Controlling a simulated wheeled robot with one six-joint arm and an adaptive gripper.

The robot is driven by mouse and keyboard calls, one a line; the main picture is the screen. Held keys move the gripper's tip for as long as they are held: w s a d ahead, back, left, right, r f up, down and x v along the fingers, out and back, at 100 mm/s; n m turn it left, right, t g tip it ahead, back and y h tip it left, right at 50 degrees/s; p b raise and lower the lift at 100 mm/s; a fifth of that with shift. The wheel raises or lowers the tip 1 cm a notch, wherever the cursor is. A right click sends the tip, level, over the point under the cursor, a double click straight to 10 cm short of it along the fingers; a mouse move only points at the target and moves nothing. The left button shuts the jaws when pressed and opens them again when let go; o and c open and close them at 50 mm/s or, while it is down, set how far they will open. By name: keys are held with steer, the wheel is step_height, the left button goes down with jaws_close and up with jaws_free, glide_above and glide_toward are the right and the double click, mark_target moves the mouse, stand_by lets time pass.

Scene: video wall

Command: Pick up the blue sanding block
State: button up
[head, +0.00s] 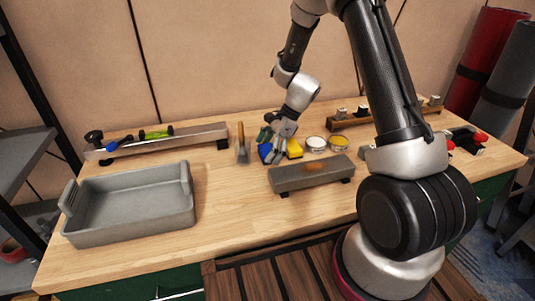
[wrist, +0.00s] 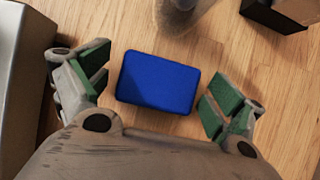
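The blue sanding block (wrist: 158,82) lies on the wooden bench top, between the two fingers of my gripper (wrist: 155,95) in the wrist view. The fingers have green pads and stand apart, with bare wood showing between each pad and the block. In the head view the blue block (head: 265,152) shows at the left of my gripper (head: 277,152), partly hidden by it. My gripper is low over the bench, open and empty, pointing down.
A yellow block (head: 294,149) and two round tins (head: 316,143) stand close right of my gripper. A scraper with a wooden handle (head: 241,150) is at its left. A grey raised ledge (head: 312,177) lies in front. A grey tray (head: 130,237) sits at the left.

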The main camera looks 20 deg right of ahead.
mark_target(267, 149)
steer(key=c, duration=0.8)
steer(key=shift+r, duration=0.1)
step_height(267, 149, up, 10)
steer(key=shift+f, duration=0.1)
